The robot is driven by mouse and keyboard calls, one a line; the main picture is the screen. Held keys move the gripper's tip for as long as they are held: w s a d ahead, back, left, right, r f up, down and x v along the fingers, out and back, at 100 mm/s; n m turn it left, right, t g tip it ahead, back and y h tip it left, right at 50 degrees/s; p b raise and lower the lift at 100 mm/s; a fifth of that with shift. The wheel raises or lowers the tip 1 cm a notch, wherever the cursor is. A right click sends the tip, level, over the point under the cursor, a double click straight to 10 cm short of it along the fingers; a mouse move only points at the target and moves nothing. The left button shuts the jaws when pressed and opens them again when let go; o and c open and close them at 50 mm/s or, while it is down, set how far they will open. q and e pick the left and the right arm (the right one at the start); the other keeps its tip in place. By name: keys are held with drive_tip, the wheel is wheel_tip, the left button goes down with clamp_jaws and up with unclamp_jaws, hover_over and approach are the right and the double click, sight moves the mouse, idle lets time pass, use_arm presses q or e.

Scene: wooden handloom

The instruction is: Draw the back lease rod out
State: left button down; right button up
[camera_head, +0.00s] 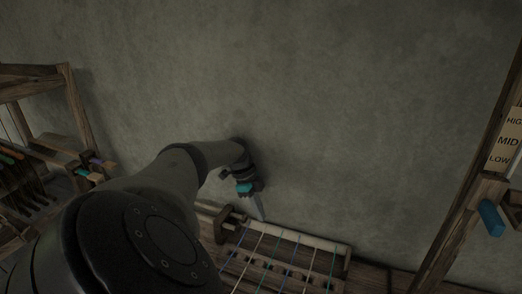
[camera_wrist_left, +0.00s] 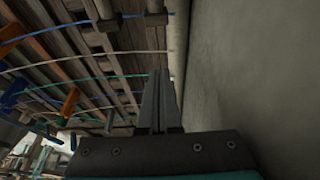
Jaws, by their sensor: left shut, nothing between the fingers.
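My left gripper (camera_head: 261,212) is shut and empty, pointing down beside the left end of the pale round bar (camera_head: 310,239) at the back of the loom. In the left wrist view its closed fingers (camera_wrist_left: 161,98) lie next to that pale bar (camera_wrist_left: 178,42), with coloured warp threads (camera_wrist_left: 100,52) running to it. I cannot tell whether the fingers touch it. Several wooden cross pieces lie under the threads; I cannot tell which one is the back lease rod. My arm hides the loom's left front. My right gripper is not in view.
A grey wall (camera_head: 330,100) stands close behind the loom. A wooden post with a HIGH, MID, LOW label (camera_head: 507,142) and a blue block (camera_head: 491,217) is at the right. A wooden frame (camera_head: 70,110) with coloured pieces stands at the left.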

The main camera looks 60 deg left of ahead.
use_arm(q)
drive_tip(key=p+v, duration=0.1)
drive_tip(key=v, duration=0.7)
drive_tip(key=shift+s+a, duration=0.35)
drive_tip(key=shift+s, duration=0.1)
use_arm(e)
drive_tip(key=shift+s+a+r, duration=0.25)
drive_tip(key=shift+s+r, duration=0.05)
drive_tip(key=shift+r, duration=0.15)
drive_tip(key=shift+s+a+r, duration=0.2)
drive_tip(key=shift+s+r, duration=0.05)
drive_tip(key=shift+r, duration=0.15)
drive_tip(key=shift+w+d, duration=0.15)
use_arm(q)
drive_tip(key=shift+s+f, duration=0.1)
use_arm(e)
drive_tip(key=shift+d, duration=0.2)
